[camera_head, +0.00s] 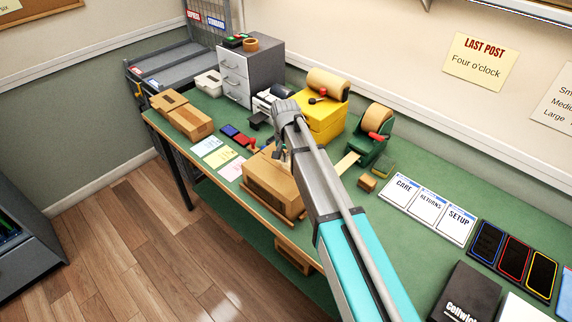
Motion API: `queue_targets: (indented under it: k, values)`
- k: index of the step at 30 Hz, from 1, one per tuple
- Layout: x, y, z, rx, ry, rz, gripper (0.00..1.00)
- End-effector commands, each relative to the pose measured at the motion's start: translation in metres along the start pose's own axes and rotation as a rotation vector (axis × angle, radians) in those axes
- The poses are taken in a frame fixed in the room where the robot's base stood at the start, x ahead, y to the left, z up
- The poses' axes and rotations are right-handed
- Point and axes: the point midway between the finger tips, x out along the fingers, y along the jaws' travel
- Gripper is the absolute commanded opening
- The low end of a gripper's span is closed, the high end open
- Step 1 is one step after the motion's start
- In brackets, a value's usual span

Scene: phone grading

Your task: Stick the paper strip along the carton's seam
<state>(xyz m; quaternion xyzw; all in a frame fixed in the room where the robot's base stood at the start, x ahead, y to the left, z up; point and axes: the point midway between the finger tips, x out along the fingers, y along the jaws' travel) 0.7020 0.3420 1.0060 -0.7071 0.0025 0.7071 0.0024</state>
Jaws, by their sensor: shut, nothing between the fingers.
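A brown carton (270,187) sits near the front edge of the green bench, partly hidden by my arm. My gripper (283,153) is over the carton's far side, mostly hidden behind my arm. It looks shut and empty, and I cannot tell whether it touches the carton. A pale strip (347,163) sticks out from the green dispenser (371,140) that holds a brown roll, to the right of my arm. I cannot make out a strip on the carton's seam.
A yellow machine (322,122) with a brown roll stands behind my arm. Other cartons (182,116) lie at the left end. Cards (428,208) and dark phone-like slabs (514,262) lie on the right. Grey drawers (236,78) stand at the back left.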

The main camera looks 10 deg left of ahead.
Motion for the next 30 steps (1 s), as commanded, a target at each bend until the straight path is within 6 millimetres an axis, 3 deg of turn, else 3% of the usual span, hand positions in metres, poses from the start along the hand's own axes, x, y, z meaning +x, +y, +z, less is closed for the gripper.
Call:
queue_targets:
  k: [30]
  values:
    - [0.0105,0.0003,-0.0002,0.000,0.000,0.000,0.00]
